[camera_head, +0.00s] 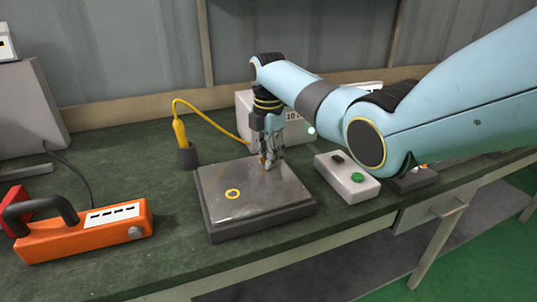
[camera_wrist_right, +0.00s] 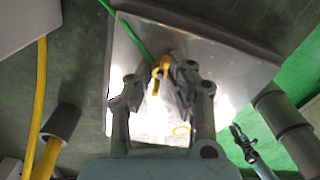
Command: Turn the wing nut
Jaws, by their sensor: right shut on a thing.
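A flat metal heating plate (camera_head: 235,208) with a dark base lies on the green bench. My right gripper (camera_head: 267,163) points down over the plate's back right part. In the right wrist view, my right gripper (camera_wrist_right: 166,88) is shut on a small brass-yellow piece, which looks like the wing nut (camera_wrist_right: 160,68). The fingers hide part of it, and its turn angle is unclear. What looks like my left gripper (camera_wrist_right: 238,138) shows small at the lower right of that view, its fingers too small to judge.
A yellow ring (camera_head: 232,194) lies on the plate. A yellow-handled tool in a grey holder (camera_head: 188,156) stands behind left. An orange device (camera_head: 85,232) stands left. The front bench strip is clear.

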